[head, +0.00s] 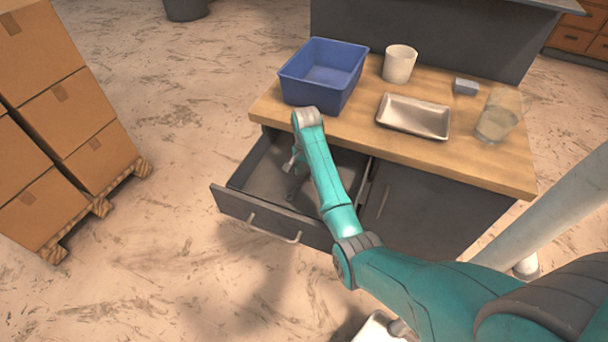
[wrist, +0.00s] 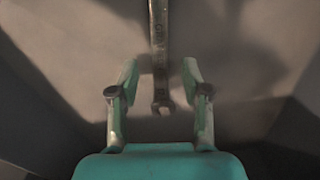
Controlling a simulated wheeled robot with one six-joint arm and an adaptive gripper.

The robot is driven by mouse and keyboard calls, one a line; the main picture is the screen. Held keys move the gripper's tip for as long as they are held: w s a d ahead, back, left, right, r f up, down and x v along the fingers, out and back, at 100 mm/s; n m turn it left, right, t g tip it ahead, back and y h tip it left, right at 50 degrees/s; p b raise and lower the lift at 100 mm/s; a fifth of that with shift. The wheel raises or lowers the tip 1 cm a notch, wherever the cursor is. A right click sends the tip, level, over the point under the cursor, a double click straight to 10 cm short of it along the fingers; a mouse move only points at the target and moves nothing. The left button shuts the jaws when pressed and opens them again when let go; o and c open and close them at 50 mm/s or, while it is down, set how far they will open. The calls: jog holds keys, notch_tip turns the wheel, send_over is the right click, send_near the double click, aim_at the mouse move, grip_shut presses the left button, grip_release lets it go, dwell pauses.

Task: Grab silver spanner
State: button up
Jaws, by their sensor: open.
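The silver spanner (wrist: 159,50) shows in the wrist view, lying lengthwise on a grey drawer floor. Its open-jaw end is nearest to me, and its far end runs out of the top of the picture. My gripper (wrist: 160,72) is open, with one finger on each side of the spanner and a gap on both sides. In the head view my gripper (head: 293,178) is inside the open drawer (head: 255,212), partly hidden by my teal arm. I cannot make out the spanner in the head view.
The drawer walls stand close around my gripper. On the wooden worktop (head: 460,160) above are a blue bin (head: 315,92), a white cup (head: 399,64), a metal tray (head: 413,117), a small grey block (head: 466,87) and a clear glass (head: 498,115). Boxes (head: 60,90) stand at left.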

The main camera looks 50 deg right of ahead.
jog(key=shift+f, duration=0.55)
jog(key=shift+f, duration=0.2)
jog(key=shift+c, duration=0.2)
grip_shut()
